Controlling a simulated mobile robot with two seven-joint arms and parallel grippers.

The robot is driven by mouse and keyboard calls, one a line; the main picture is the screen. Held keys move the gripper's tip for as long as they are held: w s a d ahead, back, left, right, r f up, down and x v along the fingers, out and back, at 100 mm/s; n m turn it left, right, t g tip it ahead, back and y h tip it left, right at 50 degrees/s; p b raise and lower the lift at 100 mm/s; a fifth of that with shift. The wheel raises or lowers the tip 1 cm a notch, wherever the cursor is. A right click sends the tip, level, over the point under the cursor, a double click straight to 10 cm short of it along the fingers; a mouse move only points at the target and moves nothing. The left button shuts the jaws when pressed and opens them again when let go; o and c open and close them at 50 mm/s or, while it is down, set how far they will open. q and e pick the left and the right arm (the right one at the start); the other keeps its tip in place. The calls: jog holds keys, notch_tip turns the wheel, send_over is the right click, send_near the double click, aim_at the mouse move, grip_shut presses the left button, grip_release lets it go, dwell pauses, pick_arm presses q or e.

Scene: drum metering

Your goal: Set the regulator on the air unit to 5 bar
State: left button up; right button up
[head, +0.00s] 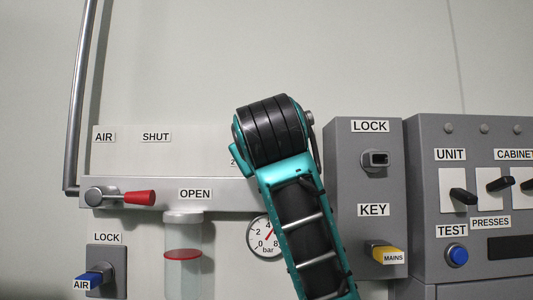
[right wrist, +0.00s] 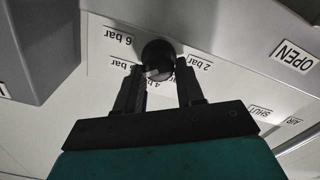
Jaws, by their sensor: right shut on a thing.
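The regulator knob (right wrist: 157,53) is a dark round knob on the air unit's plate in the right wrist view. My right gripper (right wrist: 160,68) is shut on it, with one finger on each side. A pale mark shows on the knob's near side, towards the 4 bar label (right wrist: 159,83). The 6 bar label (right wrist: 118,36) and 2 bar label (right wrist: 200,62) are readable; another bar label (right wrist: 124,62) is partly hidden by a finger. In the head view my right arm hides the knob and part of the gauge (head: 258,249), whose red needle points to the upper right.
A red-handled valve (head: 138,198) and a clear bowl with a red ring (head: 183,270) are at left. A blue AIR key (head: 90,281) is below. A grey lock box (head: 345,220) and a switch cabinet (head: 425,220) stand right of my arm.

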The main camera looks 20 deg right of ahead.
jog(key=o, duration=1)
pick_arm(q)
jog(key=shift+w+d+f+b, duration=0.2)
jog(key=shift+d+b, duration=0.1)
jog(key=shift+b, duration=0.5)
pick_arm(e)
jog(key=v, duration=1.3)
pick_arm(q)
jog(key=shift+s+f, duration=0.1)
pick_arm(e)
jog(key=shift+d, duration=0.1)
